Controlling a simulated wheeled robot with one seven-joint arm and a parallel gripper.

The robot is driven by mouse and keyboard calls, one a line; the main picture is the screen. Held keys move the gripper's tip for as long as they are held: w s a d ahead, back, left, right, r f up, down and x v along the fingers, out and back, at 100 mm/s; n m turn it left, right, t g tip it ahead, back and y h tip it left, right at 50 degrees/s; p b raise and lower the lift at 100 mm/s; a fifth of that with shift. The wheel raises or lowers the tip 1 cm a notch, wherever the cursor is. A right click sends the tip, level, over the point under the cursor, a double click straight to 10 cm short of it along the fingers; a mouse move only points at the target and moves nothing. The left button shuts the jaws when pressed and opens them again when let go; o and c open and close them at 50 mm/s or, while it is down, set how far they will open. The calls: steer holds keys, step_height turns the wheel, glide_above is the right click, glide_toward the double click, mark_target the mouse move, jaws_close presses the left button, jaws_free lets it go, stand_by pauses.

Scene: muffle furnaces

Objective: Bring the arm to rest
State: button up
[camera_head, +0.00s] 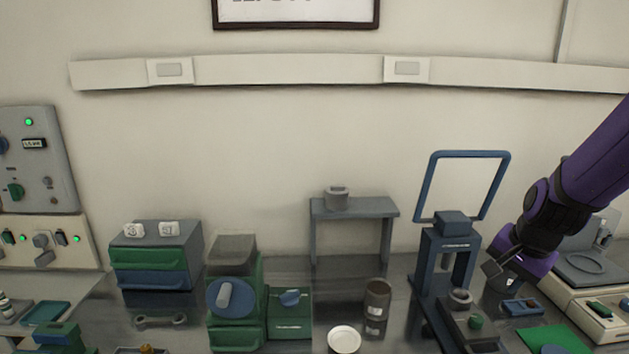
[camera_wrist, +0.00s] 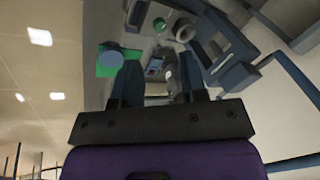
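My purple arm (camera_head: 592,165) reaches in from the right edge in the head view and angles down to the left. My gripper (camera_head: 503,280) hangs at its end over the right part of the bench, beside the blue press-like frame (camera_head: 446,262). In the wrist view, my gripper (camera_wrist: 160,68) has its two dark fingers apart, with bench items showing through the gap. Nothing appears to be held between them. In the head view the fingertips are small and dark, so their exact height above the bench cannot be told.
Right of the press stand a small blue box (camera_head: 522,307), a green mat (camera_head: 555,340) and a pale instrument (camera_head: 590,300). A grey shelf (camera_head: 355,208) carries a small crucible (camera_head: 337,198). Green-and-grey units (camera_head: 235,290) stand left of centre.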

steer(key=s+a+r+n, duration=0.3)
steer(key=s+r+n, duration=0.2)
steer(key=s+r, duration=0.3)
steer(key=s+a+r+n+t, duration=0.1)
steer(key=s+a+r+n, duration=0.2)
steer(key=s+r, duration=0.6)
steer(key=s+n, duration=0.1)
steer(key=n, duration=0.1)
steer(key=shift+s+r+n+t+h, duration=0.2)
steer(key=shift+r+n+t+h, duration=0.05)
steer(key=shift+n+t+h, duration=0.05)
